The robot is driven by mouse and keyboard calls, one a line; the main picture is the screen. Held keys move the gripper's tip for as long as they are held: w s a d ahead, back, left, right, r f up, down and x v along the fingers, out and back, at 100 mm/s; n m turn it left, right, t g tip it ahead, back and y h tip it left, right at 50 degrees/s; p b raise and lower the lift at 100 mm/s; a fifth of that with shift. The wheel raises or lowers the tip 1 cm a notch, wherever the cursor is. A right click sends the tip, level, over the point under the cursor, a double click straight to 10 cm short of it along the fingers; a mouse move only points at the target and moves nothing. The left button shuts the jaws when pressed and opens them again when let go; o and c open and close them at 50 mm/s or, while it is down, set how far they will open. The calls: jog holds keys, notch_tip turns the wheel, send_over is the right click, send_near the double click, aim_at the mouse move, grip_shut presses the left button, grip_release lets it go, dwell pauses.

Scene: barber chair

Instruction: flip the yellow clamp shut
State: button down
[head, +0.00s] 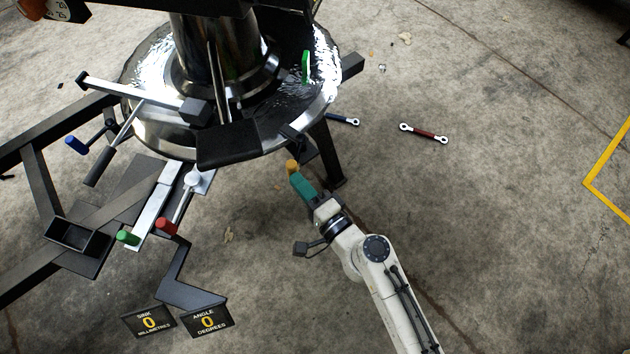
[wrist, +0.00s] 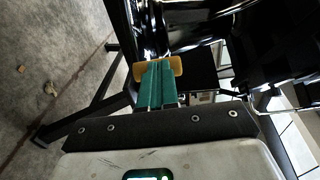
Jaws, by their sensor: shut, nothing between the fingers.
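The yellow clamp (head: 292,165) is at the lower right edge of the round chrome chair base; only its rounded yellow end shows clearly. In the wrist view the yellow clamp (wrist: 175,65) shows as a bar across the far end of my fingers, its middle hidden behind them. My gripper (head: 297,178) has teal fingers, shut together with nothing between them. Its tips are at the yellow end, touching or very close; I cannot tell which. In the wrist view my gripper (wrist: 158,68) points at the middle of the yellow bar. The clamp's hinge and open angle cannot be made out.
The chrome base (head: 325,75) carries a green handle (head: 306,67) and a black pad. Blue (head: 76,145), red (head: 167,227) and green (head: 128,237) levers stand left. Floor at right is mostly clear.

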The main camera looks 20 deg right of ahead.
jog(key=shift+w+a, duration=0.25)
jog(key=shift+a, duration=0.4)
jog(key=shift+w+a, duration=0.25)
jog(key=shift+a, duration=0.45)
